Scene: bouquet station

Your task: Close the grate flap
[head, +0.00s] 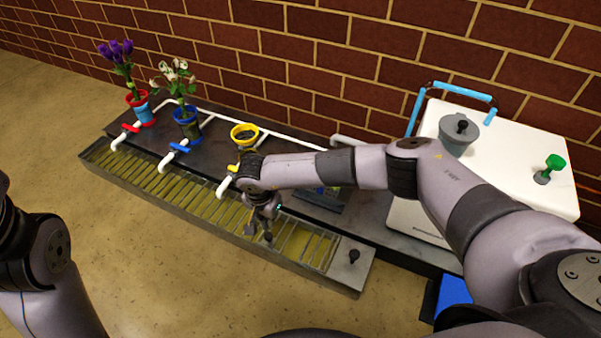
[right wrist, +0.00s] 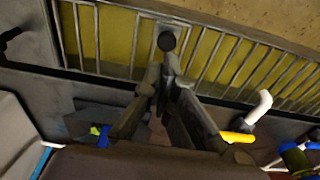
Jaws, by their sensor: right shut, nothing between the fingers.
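The metal drain grate (head: 195,200) runs along the front of the dark bench, over a yellowish trough. Its right section, with wider-spaced bars, looks like the flap (head: 308,247); it appears to lie about level with the rest. A dark round knob on a small plate (right wrist: 167,41) shows among the bars in the right wrist view. My right gripper (head: 258,238) is over the grate, fingers shut and empty, tips (right wrist: 166,75) close to that knob; contact cannot be told. My right gripper hides part of the grate in the head view. My left gripper is out of view.
Pots with purple flowers (head: 140,108) and white flowers (head: 186,125) and a yellow pot (head: 244,134) stand behind white taps. A dark knob (head: 354,257) stands on the trough's end plate. A white cart (head: 500,135) holds a grey can (head: 457,135). Floor in front is clear.

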